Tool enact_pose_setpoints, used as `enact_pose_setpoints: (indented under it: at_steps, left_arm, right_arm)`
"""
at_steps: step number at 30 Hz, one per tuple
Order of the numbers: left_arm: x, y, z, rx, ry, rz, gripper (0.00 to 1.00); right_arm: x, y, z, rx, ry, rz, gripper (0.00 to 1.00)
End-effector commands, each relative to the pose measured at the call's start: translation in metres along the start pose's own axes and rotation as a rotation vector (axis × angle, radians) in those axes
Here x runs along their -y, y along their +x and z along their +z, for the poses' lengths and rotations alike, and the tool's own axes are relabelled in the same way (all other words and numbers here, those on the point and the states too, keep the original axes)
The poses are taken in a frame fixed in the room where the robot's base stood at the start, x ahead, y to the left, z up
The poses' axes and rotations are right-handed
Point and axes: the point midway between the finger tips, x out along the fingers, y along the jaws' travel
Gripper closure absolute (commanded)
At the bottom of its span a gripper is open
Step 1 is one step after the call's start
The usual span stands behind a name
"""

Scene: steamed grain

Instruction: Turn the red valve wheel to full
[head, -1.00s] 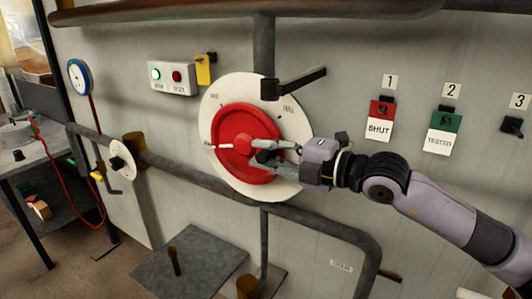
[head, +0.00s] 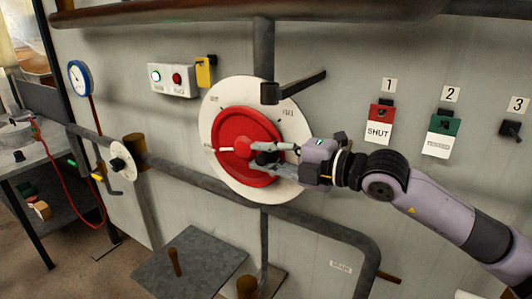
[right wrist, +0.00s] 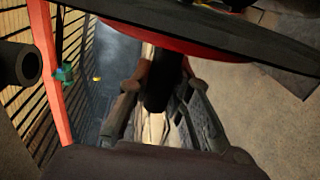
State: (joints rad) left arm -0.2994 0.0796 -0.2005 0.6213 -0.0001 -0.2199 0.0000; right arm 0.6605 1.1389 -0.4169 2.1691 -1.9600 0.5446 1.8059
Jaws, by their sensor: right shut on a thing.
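The red valve wheel (head: 232,125) sits on a round white dial plate (head: 293,122) on the grey panel. Small marks and lettering show at the plate's upper left and upper right; the right one reads FULL. My right gripper (head: 272,154) is at the wheel's right side, shut on a dark handle knob (head: 264,159). In the right wrist view the knob (right wrist: 158,92) stands between the fingers (right wrist: 163,86), beneath the red rim (right wrist: 185,42). My left gripper is not in view.
A black lever (head: 305,83) juts out above the wheel. Pipes (head: 215,185) run below and beside it. Tags SHUT (head: 378,131) and TESTED (head: 440,144) hang right.

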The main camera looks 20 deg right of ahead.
Motion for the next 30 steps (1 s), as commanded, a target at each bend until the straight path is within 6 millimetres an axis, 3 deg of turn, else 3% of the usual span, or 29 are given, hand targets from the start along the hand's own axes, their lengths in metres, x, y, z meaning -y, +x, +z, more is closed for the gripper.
enact_pose_setpoints:
  at_steps: [11,30]
  left_arm:
    - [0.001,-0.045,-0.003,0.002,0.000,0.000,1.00]
    - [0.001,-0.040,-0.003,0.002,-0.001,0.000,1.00]
  right_arm:
    - [-0.028,0.005,-0.001,-0.002,-0.001,-0.203,1.00]
    - [-0.047,0.021,0.001,0.002,-0.001,-0.196,1.00]
